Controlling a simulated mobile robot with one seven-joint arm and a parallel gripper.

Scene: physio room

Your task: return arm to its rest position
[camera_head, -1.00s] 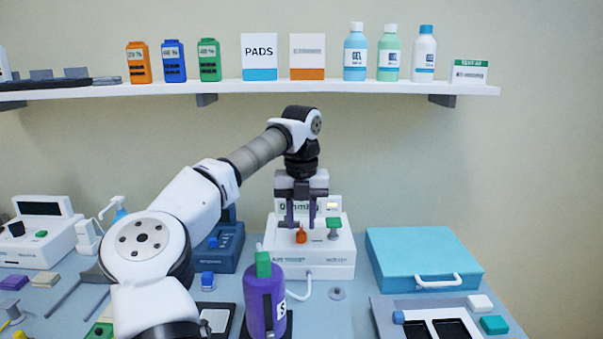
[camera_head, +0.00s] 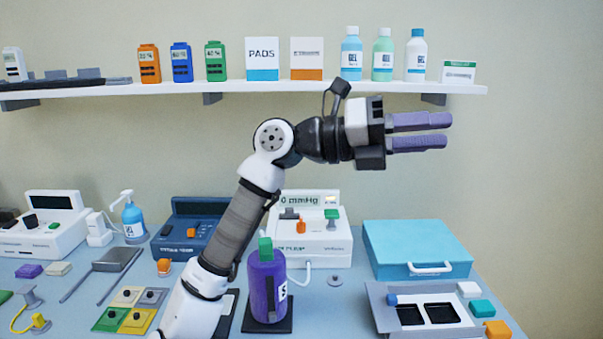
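My gripper (camera_head: 448,131) is raised above the bench, in front of the wall and just below the shelf. Its two purple fingers point to the right and lie roughly parallel. A narrow gap shows between them, and nothing is seen held there. My arm rises from the bottom of the picture, left of the purple bottle, and bends to the right at the top. The gripper is well clear of the devices on the bench.
A white pump unit (camera_head: 318,248) stands behind a purple bottle (camera_head: 264,290) with a green cap. A blue case (camera_head: 412,245) and a tray (camera_head: 377,300) are at right. The shelf (camera_head: 240,94) carries bottles and boxes close above the gripper.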

